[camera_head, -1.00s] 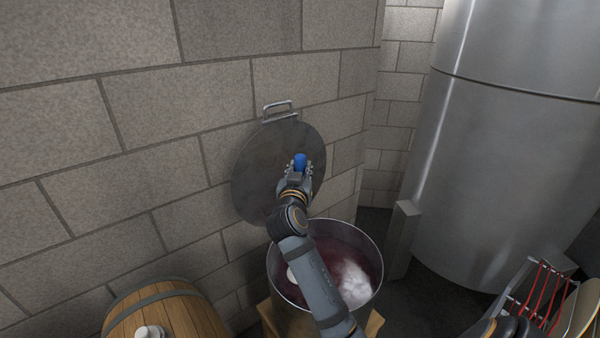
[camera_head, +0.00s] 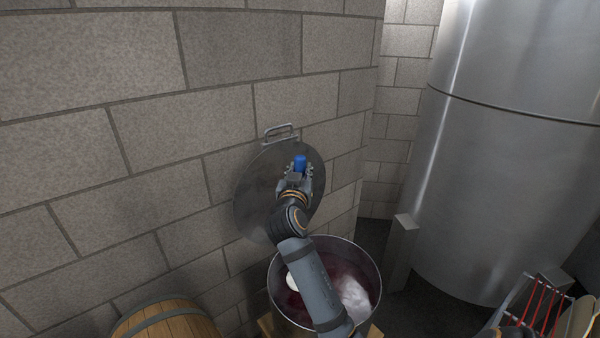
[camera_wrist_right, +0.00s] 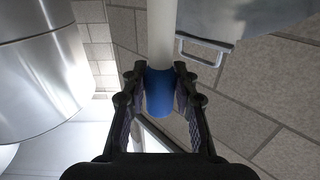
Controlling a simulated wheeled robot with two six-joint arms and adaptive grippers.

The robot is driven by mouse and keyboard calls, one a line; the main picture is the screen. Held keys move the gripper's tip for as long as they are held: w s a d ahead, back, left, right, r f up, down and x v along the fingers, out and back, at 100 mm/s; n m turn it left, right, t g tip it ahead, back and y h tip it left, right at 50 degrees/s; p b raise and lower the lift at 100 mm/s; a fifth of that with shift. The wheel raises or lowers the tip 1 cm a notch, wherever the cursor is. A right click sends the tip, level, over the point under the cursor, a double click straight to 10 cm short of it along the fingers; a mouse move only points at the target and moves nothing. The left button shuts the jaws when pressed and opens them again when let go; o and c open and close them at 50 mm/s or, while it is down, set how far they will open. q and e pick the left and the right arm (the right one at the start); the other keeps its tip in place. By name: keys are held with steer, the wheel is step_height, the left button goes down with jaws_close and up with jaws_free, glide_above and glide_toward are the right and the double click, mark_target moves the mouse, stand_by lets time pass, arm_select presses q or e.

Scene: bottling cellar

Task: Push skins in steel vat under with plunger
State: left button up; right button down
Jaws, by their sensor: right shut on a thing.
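The steel vat (camera_head: 376,258) stands open at the lower middle of the head view, with dark red skins (camera_head: 331,264) and a pale patch inside. My right gripper (camera_head: 300,172) is above the vat, in front of a round lid, and is shut on the plunger's blue grip (camera_head: 300,162). In the right wrist view the blue grip (camera_wrist_right: 158,92) sits between both fingers, with a pale shaft (camera_wrist_right: 162,35) running from it. A white piece (camera_head: 291,282), likely the plunger's foot, shows in the vat beside my forearm. My arm hides most of the shaft and part of the skins. My left gripper is out of view.
The round steel lid (camera_head: 255,200) with a handle stands against the block wall (camera_head: 140,60) behind the vat. A wooden barrel (camera_head: 170,325) is at lower left. A large steel tank (camera_head: 500,190) and a grey post (camera_head: 402,245) are at right. A rack with red bars (camera_head: 540,305) is at lower right.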

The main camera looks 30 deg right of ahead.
mark_target(300, 162)
step_height(300, 162, up, 8)
steer(key=p, duration=0.5)
steer(key=shift+r, duration=0.1)
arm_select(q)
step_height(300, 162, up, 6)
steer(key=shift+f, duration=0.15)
arm_select(e)
step_height(300, 162, down, 6)
steer(key=b, duration=0.5)
steer(key=shift+r, duration=0.4)
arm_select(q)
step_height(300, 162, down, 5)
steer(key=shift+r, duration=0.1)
arm_select(e)
steer(key=shift+r, duration=0.1)
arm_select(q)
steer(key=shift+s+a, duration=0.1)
